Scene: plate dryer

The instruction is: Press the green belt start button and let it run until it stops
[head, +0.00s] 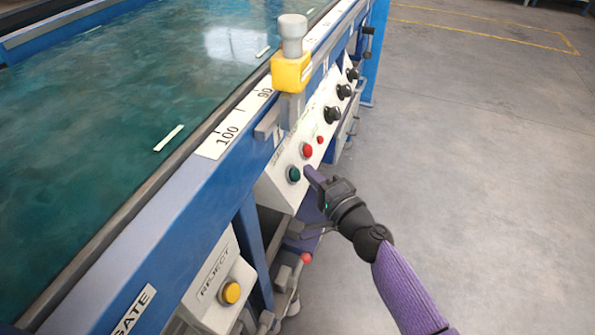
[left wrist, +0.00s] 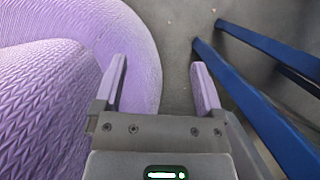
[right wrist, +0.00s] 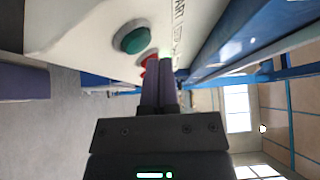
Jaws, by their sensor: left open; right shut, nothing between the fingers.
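The green button (head: 293,174) is on the white sloped control panel (head: 272,186) at the side of the machine. A red button (head: 307,150) sits just above it in the picture. My right gripper (head: 311,173) is shut and empty, with its fingertips a little to the right of the green button, seemingly apart from it. In the right wrist view the green button (right wrist: 132,40) is ahead and to the left of the shut fingers (right wrist: 158,65). My left gripper (left wrist: 160,75) is open and empty, low beside a purple arm part of mine; it is not in the head view.
The green belt (head: 150,75) runs along the blue frame. A yellow REJECT button (head: 231,292) is on a separate box nearer me. A yellow block (head: 291,72) with a grey knob stands on the rail. Black knobs (head: 343,91) are farther along the panel. Open floor lies right.

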